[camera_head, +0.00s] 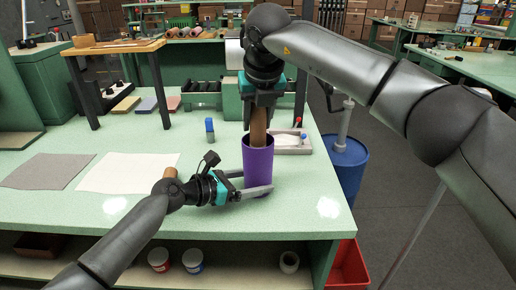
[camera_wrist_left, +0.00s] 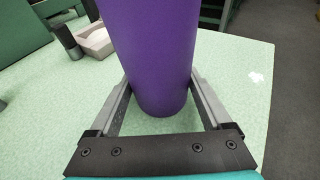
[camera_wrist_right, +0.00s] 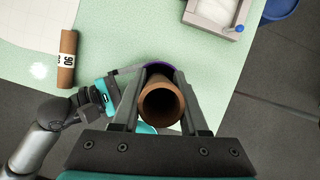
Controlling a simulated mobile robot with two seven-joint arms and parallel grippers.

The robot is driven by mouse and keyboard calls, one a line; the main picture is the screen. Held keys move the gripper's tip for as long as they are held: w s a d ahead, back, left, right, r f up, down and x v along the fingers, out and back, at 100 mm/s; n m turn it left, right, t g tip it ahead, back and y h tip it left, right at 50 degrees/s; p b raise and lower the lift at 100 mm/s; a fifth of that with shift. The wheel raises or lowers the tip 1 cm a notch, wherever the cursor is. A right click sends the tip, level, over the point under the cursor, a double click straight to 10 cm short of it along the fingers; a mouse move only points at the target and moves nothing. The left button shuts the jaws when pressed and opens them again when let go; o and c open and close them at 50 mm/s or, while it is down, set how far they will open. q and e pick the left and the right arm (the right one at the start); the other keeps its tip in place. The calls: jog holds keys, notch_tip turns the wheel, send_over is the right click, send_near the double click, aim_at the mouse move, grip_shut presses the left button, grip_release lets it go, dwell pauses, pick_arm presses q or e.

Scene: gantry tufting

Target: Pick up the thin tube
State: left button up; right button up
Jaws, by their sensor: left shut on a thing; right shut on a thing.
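A brown cardboard tube (camera_head: 258,126) stands upright with its lower end inside a purple cylinder (camera_head: 257,168). My right gripper (camera_head: 261,108) points down from above and is shut on the brown tube. In the right wrist view I look into the open top of the brown tube (camera_wrist_right: 161,106), with the purple rim (camera_wrist_right: 158,66) just behind it. My left gripper (camera_head: 254,182) comes in low from the left and is shut around the purple cylinder, one finger on each side. The cylinder fills the middle of the left wrist view (camera_wrist_left: 155,50). The lower end of the brown tube is hidden.
A second brown tube with a white label (camera_wrist_right: 67,60) lies on the green table, mostly behind my left arm in the head view. A white sheet (camera_head: 125,173), a grey sheet (camera_head: 45,171), a blue-capped bottle (camera_head: 210,130) and a grey tray (camera_head: 292,143) are nearby.

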grip_shut()
jog(key=shift+r, duration=0.1)
dwell(0.4)
notch_tip(320, 180, up, 10)
jog(key=shift+f, duration=0.1)
dwell(0.4)
pick_arm(q)
jog(key=o, duration=0.8)
jog(key=shift+s+a, duration=0.1)
jog(key=shift+a, duration=0.05)
